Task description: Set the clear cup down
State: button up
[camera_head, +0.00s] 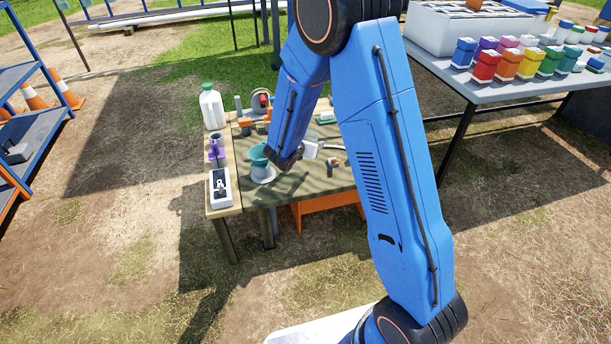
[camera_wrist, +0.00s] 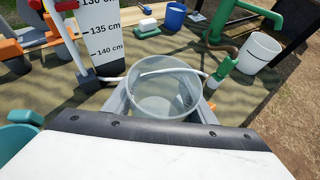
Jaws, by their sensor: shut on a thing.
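The clear cup (camera_wrist: 168,84) is a round, see-through vessel in the middle of the wrist view, with its open rim facing me. My gripper (camera_wrist: 162,108) is shut on it, with grey fingers along its left and right sides. A pale curved tube crosses the cup's far rim; I cannot tell whether it enters the cup. The cup's base and its height above the table are unclear. In the head view my gripper (camera_head: 309,149) is over the table (camera_head: 285,190), partly hidden by my arm.
A teal funnel (camera_head: 258,157) stands close left of my gripper. A scale board (camera_wrist: 100,35), green pump (camera_wrist: 222,22), white bucket (camera_wrist: 259,53) and blue cup (camera_wrist: 175,15) lie beyond the cup. A white jug (camera_head: 211,107) stands at the table's back left. The front tabletop looks clear.

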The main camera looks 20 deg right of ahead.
aim_at(309, 170)
jog(key=shift+s+a+r+m+h, duration=0.3)
jog(key=shift+s+a, duration=0.15)
jog(key=shift+s, duration=0.1)
jog(key=shift+s+f, duration=0.1)
jog(key=shift+f, duration=4.9)
jog(key=shift+f, duration=0.1)
jog(key=o, duration=1.1)
jog(key=shift+o, duration=0.2)
